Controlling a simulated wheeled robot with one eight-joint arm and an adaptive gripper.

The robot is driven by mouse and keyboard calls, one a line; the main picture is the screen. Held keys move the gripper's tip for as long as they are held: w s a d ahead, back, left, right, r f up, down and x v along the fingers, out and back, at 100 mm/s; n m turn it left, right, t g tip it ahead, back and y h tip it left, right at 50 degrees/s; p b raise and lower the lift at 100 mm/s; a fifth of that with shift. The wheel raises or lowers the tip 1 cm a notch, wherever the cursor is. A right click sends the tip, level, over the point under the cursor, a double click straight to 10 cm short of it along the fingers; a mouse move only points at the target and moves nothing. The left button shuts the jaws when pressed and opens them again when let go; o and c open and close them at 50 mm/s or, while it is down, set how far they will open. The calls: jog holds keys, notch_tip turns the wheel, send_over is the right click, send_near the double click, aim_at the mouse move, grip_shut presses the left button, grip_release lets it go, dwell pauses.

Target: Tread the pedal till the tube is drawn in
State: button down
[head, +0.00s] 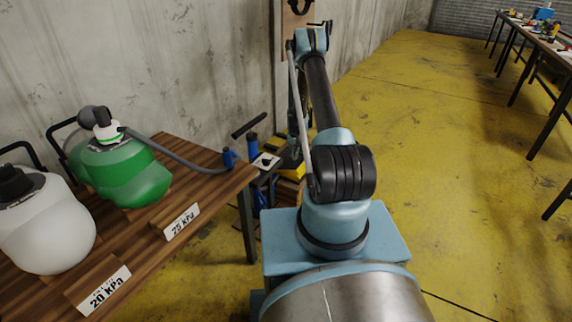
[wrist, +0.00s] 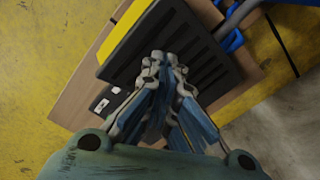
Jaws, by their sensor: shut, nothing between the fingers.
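A black ribbed pedal plate (wrist: 205,62) with a yellow edge (wrist: 125,28) lies on a brown board (wrist: 75,103) in the wrist view. My gripper (wrist: 166,60) is shut and empty, its fingertips over the plate. I cannot tell if they touch it. In the head view my arm reaches to the wall and its end is largely hidden. Yellow and black pump parts (head: 290,168) show beside it, low by the wall. A grey hose (head: 178,157) runs from a green container (head: 125,175) to a blue fitting (head: 229,158) on the table. I cannot tell which tube is meant.
A wooden table (head: 218,185) at left carries a white container (head: 45,228) and signs reading 20 kPa (head: 104,290) and 25 kPa (head: 181,221). A concrete wall stands behind it. Yellow floor (head: 440,150) is clear at right, before a workbench (head: 545,45).

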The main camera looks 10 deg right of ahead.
aim_at(294, 162)
dwell(2.0)
dwell(0.7)
jog(key=shift+r, duration=0.1)
dwell(1.9)
dwell(0.6)
jog(key=shift+f, duration=4.15)
jog(key=shift+r, duration=4.15)
jog(key=shift+r, duration=0.1)
